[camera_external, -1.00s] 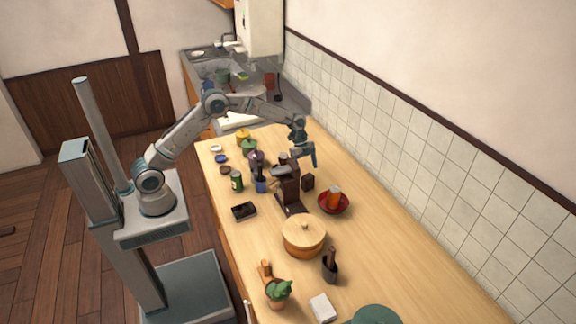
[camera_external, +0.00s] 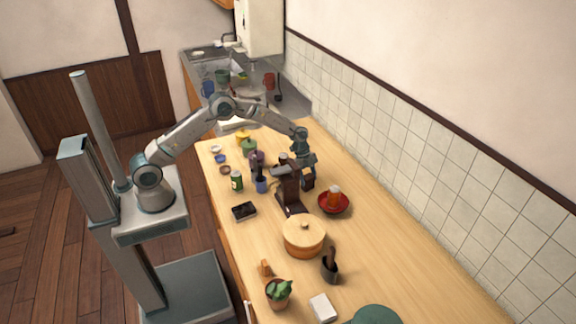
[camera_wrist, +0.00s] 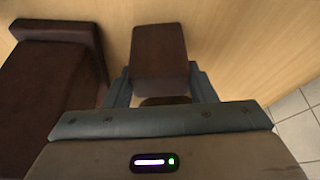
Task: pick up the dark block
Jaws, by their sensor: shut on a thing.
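The dark block (camera_wrist: 158,55) is dark brown and sits between my gripper's fingers in the wrist view. In the external view the dark block (camera_external: 308,184) stands on the wooden counter, just right of the tall brown coffee-grinder-like stand, partly hidden. My gripper (camera_external: 306,174) is low over it. In the wrist view my gripper (camera_wrist: 160,88) is shut on the block, with one finger on each side. I cannot tell whether the block is off the counter.
The tall dark stand (camera_external: 289,190) is close on the left, and fills the left of the wrist view (camera_wrist: 50,85). A red bowl (camera_external: 345,208) with an orange item is to the front right. A lidded wooden pot (camera_external: 302,246) stands nearer. The counter's right side (camera_external: 395,235) is clear.

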